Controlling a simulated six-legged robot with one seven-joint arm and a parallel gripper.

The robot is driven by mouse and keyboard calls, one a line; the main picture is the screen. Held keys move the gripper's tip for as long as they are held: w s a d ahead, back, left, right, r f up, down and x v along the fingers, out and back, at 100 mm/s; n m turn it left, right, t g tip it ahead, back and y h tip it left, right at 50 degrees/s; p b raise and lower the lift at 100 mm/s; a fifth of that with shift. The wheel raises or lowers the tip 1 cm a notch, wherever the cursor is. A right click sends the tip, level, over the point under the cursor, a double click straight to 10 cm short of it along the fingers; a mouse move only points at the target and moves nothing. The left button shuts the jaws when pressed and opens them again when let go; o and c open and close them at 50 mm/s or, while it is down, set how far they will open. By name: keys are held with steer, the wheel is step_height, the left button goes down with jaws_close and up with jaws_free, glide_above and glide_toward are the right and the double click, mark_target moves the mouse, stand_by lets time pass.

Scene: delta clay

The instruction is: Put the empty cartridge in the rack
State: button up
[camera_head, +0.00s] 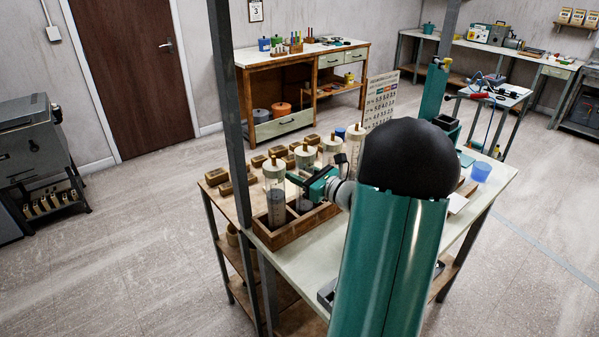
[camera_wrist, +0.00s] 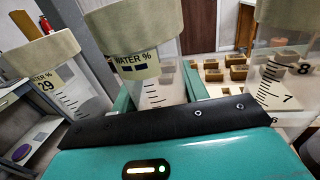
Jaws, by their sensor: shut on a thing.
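My gripper (camera_head: 300,181) is at the table's left part, among several clear cartridges with cream caps. In the wrist view my fingers (camera_wrist: 160,92) are shut on a cartridge (camera_wrist: 150,45) marked WATER %, whose display shows two dark bars. Its clear scaled body looks empty; its lower end is hidden. A cartridge reading 29 (camera_wrist: 45,75) stands to its left and another cartridge (camera_wrist: 280,75) to its right. In the head view the nearest cartridge (camera_head: 276,206) has grey contents low down and stands at the wooden compartment rack (camera_head: 283,239). Whether the held cartridge touches the rack is hidden.
Small wooden blocks (camera_head: 226,188) lie on the table behind and left of the cartridges. The pale tabletop (camera_head: 297,259) in front of the rack is clear.

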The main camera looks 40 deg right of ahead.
steer(key=shift+f, duration=0.15)
steer(key=o, duration=1.1)
